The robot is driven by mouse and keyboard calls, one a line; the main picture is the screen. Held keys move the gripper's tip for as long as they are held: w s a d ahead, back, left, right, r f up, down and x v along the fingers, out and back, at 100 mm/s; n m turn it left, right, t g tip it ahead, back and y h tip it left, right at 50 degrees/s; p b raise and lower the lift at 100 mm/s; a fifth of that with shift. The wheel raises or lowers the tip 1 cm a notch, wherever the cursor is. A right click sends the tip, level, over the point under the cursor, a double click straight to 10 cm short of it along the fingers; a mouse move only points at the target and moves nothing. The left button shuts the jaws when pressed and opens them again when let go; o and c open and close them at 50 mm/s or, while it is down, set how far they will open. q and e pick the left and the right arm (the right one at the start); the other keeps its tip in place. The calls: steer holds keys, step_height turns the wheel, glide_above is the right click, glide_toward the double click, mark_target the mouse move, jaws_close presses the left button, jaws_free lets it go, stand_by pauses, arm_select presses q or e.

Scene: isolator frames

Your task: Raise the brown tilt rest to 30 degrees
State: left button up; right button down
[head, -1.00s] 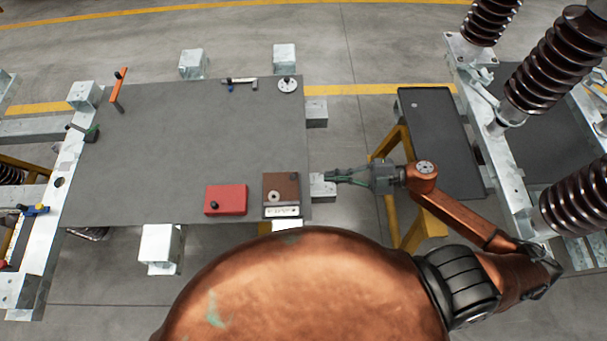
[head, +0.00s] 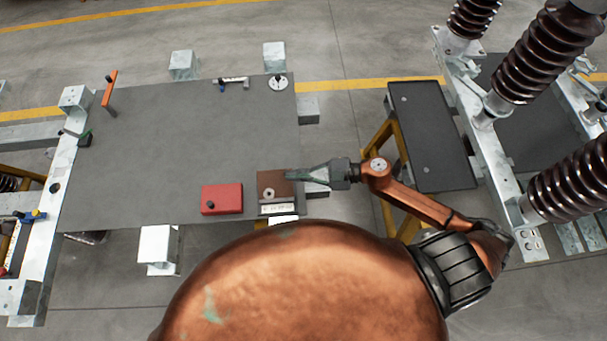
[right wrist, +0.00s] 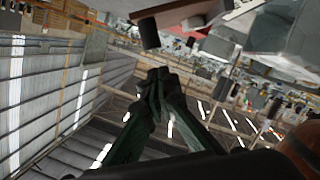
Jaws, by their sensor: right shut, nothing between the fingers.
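The brown tilt rest (head: 268,181) is a small brown plate near the front right corner of the grey table, with a pale ring-shaped part on it and a white marked strip along its near edge. It looks about flat; its angle cannot be read. My right gripper (head: 290,175) is shut and empty, its tips at the rest's far right corner; the head view does not show whether they touch. In the right wrist view the shut fingertips (right wrist: 158,80) point toward a brown plate (right wrist: 185,14), probably the rest, with a gap in the picture. My left gripper is not in view.
A red box (head: 222,199) with a black knob lies left of the rest. The grey table (head: 170,140) is clear in the middle. An orange handle (head: 109,90) and a white disc (head: 278,83) are at its far side. A dark side stand (head: 430,140) is on the right.

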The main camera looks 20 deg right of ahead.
steer(key=shift+w+d+f, duration=0.15)
steer(key=shift+w+f, duration=0.35)
steer(key=shift+f, duration=0.15)
steer(key=shift+w+d+f+p, duration=0.15)
steer(key=shift+w+f+p, duration=0.2)
steer(key=shift+w+f, duration=0.1)
